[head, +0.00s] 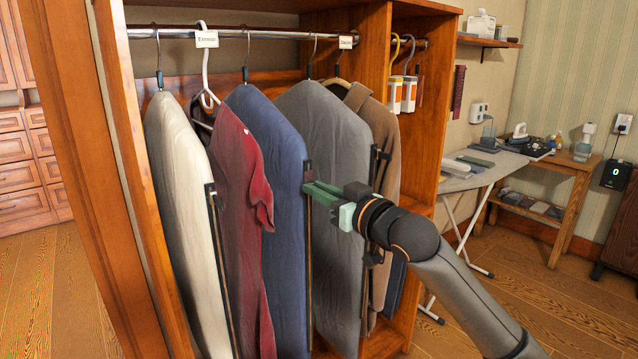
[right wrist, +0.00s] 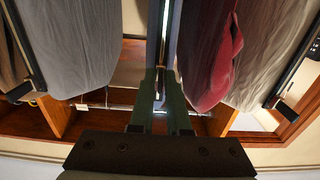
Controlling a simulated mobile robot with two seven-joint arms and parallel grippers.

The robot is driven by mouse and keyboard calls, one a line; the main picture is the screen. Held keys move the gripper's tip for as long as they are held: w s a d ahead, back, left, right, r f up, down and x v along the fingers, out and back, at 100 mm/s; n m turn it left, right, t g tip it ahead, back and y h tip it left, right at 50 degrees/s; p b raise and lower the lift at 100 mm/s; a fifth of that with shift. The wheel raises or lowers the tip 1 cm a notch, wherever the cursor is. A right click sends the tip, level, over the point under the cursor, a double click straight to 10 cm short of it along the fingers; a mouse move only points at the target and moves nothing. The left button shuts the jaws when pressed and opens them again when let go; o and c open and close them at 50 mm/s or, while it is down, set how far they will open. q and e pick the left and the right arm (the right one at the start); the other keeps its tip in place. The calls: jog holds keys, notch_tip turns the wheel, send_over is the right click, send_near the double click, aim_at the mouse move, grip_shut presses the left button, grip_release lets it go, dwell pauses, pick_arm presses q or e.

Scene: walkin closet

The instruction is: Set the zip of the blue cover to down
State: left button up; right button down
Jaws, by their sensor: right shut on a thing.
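The blue cover (head: 275,140) hangs from the rail between a red shirt (head: 237,165) and a grey cover (head: 335,130). Its zip (head: 309,285) runs down the front edge as a dark vertical strip. My right gripper (head: 310,190), with green fingers, reaches in from the right and is shut near the upper end of this strip. In the right wrist view the fingers (right wrist: 161,82) close on the zip line of the blue cover, seen edge-on. The fingers hide the zip pull. My left gripper is not in view.
A white cover (head: 180,190) hangs at the left, and a brown coat (head: 385,130) behind the grey cover. The wooden closet post (head: 135,170) stands left, the divider (head: 428,140) right. An ironing board (head: 475,175) is beyond. Open floor (head: 560,310) lies at the right.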

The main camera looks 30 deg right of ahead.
jog(key=b, duration=0.4)
send_over(309, 299)
jog(key=s, duration=0.4)
jog(key=f, duration=1)
jog(key=shift+w+d, duration=0.15)
jog(key=shift+d, duration=0.05)
pick_arm(q)
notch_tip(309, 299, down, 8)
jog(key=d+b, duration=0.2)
jog(key=b, duration=0.5)
pick_arm(e)
notch_tip(309, 299, down, 19)
jog(key=shift+r, duration=0.2)
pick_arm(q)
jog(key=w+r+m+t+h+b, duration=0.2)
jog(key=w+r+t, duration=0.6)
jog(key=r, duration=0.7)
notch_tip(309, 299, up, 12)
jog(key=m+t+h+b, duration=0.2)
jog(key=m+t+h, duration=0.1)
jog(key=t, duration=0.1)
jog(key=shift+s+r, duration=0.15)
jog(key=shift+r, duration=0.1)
pick_arm(e)
notch_tip(309, 299, down, 12)
jog(key=shift+f, duration=0.15)
jog(key=c, duration=1)
grip_release()
